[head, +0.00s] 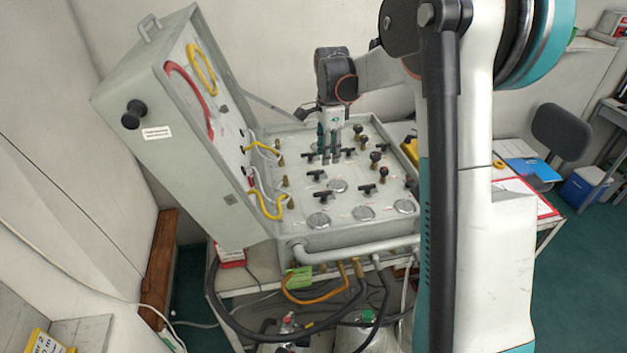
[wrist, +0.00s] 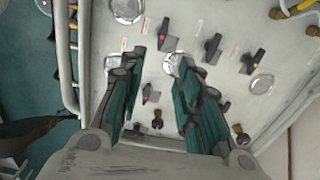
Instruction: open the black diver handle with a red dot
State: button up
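The air panel (head: 290,222) is the base of an open grey case, and it fills much of the wrist view (wrist: 185,22). My gripper (head: 331,157) points down over the panel's middle, among black T-shaped handles. In the wrist view its two fingers (wrist: 155,62) are apart with nothing held. One black handle (wrist: 148,93) shows in the gap between the fingers, and another (wrist: 163,32) lies just past the tips. Two more black handles (wrist: 211,47) (wrist: 252,61) stand to the right. Small reddish marks show on several handles; I cannot tell which is the diver handle.
Brass-stemmed knobs (head: 375,158) stand right of my gripper. Round gauges (head: 363,213) line the panel's near side. The raised lid (head: 165,105) stands at the left, with yellow and red hoses. A grey rail (head: 350,252) runs along the near edge, with hoses below.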

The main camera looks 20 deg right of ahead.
aim_at(326, 192)
jog(key=f+b, duration=0.1)
jog(key=f, duration=1.3)
jog(key=shift+w+f, duration=0.15)
jog(key=shift+w, duration=0.05)
jog(key=shift+c, duration=0.2)
grip_shut()
